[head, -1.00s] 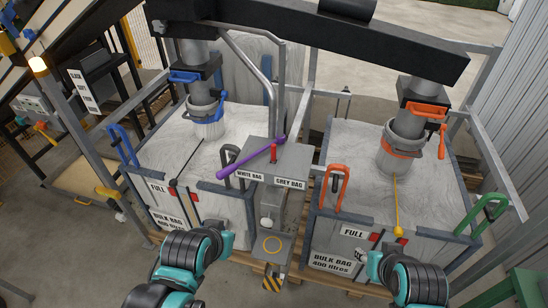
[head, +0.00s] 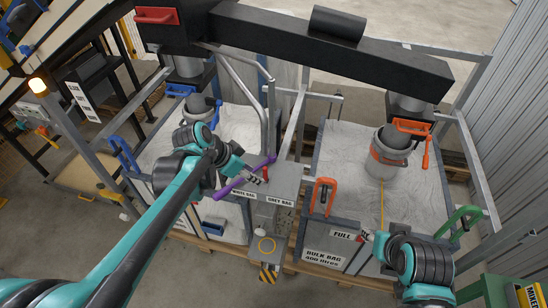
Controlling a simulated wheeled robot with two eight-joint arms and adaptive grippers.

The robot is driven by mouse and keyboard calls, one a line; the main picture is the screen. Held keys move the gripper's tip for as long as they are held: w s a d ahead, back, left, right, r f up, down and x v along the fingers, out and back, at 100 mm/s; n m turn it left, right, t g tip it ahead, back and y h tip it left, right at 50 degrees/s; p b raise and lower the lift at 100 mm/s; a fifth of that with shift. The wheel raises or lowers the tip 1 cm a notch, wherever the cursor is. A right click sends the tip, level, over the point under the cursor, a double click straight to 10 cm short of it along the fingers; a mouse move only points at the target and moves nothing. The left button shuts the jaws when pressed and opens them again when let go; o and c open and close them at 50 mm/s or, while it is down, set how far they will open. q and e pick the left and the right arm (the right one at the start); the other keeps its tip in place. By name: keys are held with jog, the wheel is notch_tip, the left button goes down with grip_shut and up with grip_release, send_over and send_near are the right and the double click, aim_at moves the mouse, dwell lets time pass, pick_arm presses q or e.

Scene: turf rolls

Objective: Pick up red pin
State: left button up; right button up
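The red pin (head: 266,172) stands upright in the grey box (head: 284,181) between the two bulk bags, by the purple lever (head: 231,188). My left gripper (head: 254,177) is at the box, just left of the pin and over part of the lever. Its fingers look close to the pin, but I cannot tell whether they touch it or how far apart they are. My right gripper (head: 369,238) is low at the front of the right bag, near a red block and the yellow cord (head: 382,205). Its fingers are too small to read.
A black beam (head: 330,45) crosses above both bags. An orange handle (head: 323,196) stands right of the grey box, and a green handle (head: 459,222) is at the right. My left arm covers part of the left bag. A yellow-black striped block (head: 269,274) is below the box.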

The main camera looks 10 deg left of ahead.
aim_at(265, 173)
pick_arm(q)
jog(key=shift+m+h, duration=0.4)
jog(key=shift+m, duration=0.2)
jog(key=w+d+f, duration=0.1)
jog(key=f, duration=0.1)
jog(key=w+d+f, duration=0.1)
jog(key=w, duration=0.1)
jog(key=w+f+b, duration=0.1)
jog(key=w+f, duration=0.1)
jog(key=shift+w+d+f, duration=0.1)
jog(key=shift+d+f, duration=0.25)
jog(key=shift+d, duration=0.05)
grip_shut()
pick_arm(e)
jog(key=shift+w+d, duration=0.1)
jog(key=shift+d, duration=0.1)
